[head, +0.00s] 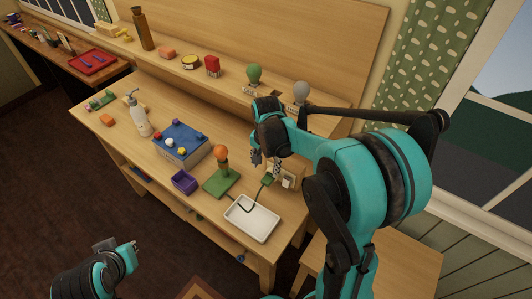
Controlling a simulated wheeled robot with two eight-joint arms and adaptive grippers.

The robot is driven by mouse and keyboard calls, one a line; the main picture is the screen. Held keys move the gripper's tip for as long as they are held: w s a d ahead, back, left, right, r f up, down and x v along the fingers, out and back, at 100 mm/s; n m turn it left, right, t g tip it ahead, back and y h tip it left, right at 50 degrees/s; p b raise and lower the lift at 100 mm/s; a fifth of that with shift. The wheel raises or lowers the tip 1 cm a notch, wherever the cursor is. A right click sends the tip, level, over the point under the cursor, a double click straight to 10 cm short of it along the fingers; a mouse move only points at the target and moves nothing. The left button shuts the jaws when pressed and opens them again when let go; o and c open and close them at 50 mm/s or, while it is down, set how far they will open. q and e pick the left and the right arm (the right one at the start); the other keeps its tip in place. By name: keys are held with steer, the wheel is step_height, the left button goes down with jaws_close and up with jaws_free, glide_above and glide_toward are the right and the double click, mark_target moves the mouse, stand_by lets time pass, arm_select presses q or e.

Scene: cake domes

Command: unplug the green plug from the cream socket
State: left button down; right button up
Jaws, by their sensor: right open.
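The green plug (267,181) is small in the head view, at the left face of the cream socket (287,182). I cannot tell how deep it sits in the socket. A dark cord runs from the plug down over the white tray toward the green base of an orange-topped lamp (221,182). My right gripper (266,161) is open and points down just above the plug and socket, apart from the plug as far as I can see. My arm hides part of the area behind it. My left gripper (128,247) is low at the left, away from the table; its jaws are unclear.
A white tray (252,232) stands in front of the socket. A purple bin (184,182), a blue-topped box (196,139) and a pump bottle (140,119) stand to the left. A raised shelf behind holds green (254,74) and grey (301,90) bulbs and other items.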

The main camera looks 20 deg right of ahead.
mark_target(264, 182)
steer(key=shift+w+d+f+m, duration=0.2)
steer(key=shift+w+d+m, duration=0.1)
steer(key=shift+w+m, duration=0.1)
step_height(264, 182, down, 8)
steer(key=shift+r+b, duration=0.1)
steer(key=shift+b, duration=0.55)
arm_select(q)
steer(key=shift+s+f, duration=0.1)
steer(key=shift+f, duration=0.2)
arm_select(e)
steer(key=c, duration=1.2)
steer(key=shift+s+a, duration=0.2)
steer(key=shift+c, duration=0.2)
arm_select(q)
steer(key=shift+f, duration=0.15)
arm_select(e)
steer(key=shift+s+a, duration=0.15)
steer(key=shift+a, duration=0.15)
